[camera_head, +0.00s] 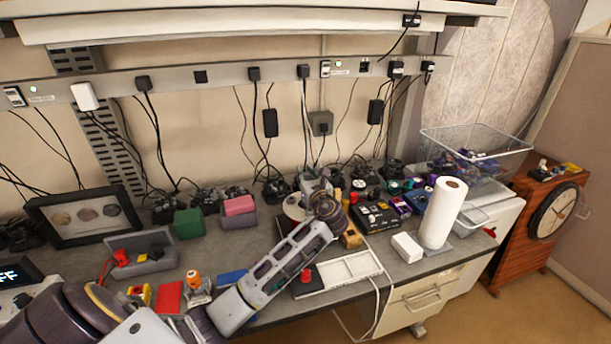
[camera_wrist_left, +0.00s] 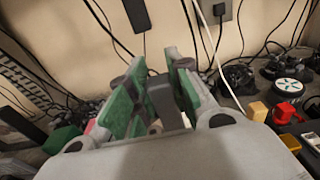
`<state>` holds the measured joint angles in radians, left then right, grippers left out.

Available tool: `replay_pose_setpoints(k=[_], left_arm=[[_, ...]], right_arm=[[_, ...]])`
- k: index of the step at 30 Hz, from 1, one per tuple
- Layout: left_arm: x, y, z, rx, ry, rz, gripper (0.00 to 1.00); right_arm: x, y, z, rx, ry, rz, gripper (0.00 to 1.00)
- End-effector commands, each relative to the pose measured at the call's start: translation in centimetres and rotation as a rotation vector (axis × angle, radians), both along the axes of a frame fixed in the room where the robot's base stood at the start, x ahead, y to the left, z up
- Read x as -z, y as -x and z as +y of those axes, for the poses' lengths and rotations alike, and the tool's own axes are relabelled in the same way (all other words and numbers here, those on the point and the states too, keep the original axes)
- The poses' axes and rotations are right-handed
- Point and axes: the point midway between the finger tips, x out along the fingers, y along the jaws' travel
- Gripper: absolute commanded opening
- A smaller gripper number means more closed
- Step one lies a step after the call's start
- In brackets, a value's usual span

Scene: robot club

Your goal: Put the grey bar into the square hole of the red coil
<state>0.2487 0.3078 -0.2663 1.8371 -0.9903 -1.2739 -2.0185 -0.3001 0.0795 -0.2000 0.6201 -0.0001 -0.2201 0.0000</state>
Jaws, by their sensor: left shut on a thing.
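My left gripper (camera_head: 316,186) is at the back middle of the bench in the head view, partly hidden by its own wrist. In the left wrist view its green-padded fingers (camera_wrist_left: 160,92) are closed on a dark grey bar (camera_wrist_left: 162,100). A reddish, pale-topped round thing (camera_head: 294,207), perhaps the red coil, stands just left of the gripper and is partly covered by it. Its square hole cannot be made out. A small pale round part (camera_wrist_left: 155,127) shows below the bar. Whether the bar touches the coil cannot be told. My right gripper is not in view.
A wooden box (camera_head: 352,239), a black box (camera_head: 377,217) and a paper roll (camera_head: 443,212) stand to the right. A green box (camera_head: 188,223) and pink block (camera_head: 239,205) are left. A white tray (camera_head: 352,268) lies in front. Cables hang behind.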

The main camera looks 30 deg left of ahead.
Motion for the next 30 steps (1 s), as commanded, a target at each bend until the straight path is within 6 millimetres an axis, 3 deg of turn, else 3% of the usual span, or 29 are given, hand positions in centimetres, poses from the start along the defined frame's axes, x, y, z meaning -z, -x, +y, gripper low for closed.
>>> replay_pose_setpoints(k=[30], left_arm=[[1.2, 0.0, 0.0, 0.0, -0.002, -0.003, 0.0]], right_arm=[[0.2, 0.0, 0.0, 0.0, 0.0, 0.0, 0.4]])
